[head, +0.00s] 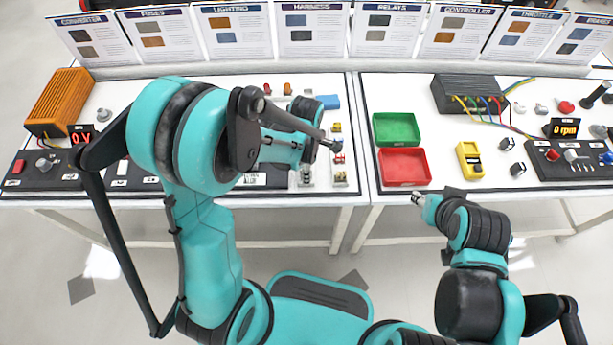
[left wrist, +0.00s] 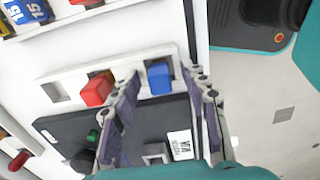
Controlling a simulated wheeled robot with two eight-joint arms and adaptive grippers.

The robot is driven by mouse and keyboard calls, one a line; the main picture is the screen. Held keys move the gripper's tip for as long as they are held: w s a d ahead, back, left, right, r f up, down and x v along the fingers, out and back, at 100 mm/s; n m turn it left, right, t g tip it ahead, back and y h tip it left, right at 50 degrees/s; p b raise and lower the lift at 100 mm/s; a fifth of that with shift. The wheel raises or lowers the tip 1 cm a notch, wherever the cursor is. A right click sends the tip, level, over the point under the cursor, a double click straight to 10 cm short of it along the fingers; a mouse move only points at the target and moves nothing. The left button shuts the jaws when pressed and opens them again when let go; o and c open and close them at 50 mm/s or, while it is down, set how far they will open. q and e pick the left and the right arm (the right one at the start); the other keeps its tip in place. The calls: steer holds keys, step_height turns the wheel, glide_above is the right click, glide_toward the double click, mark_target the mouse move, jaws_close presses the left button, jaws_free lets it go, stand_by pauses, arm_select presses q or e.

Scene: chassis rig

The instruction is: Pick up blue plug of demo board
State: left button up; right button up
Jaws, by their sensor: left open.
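In the left wrist view the blue plug (left wrist: 158,78) sits upright in a white strip (left wrist: 115,72) along the edge of the black demo board (left wrist: 65,128). My left gripper (left wrist: 161,84) is open, with one finger on each side of the blue plug and a gap visible beside it. A red plug (left wrist: 96,91) sits in the same strip, just left of the left finger. In the head view my left arm hides much of the board, and I cannot make out the blue plug there. My right gripper (head: 417,198) is in front of the table edge; its jaws are too small to read.
Red (head: 404,167) and green (head: 397,129) trays stand on the right table, with a yellow meter (head: 469,160) beside them. Blue and red parts lie at the upper left of the wrist view. The table edge runs close to the right finger.

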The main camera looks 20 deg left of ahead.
arm_select(q)
steer(key=shift+f, duration=0.35)
steer(key=shift+r, duration=0.15)
steer(key=shift+c, duration=0.3)
jaws_close()
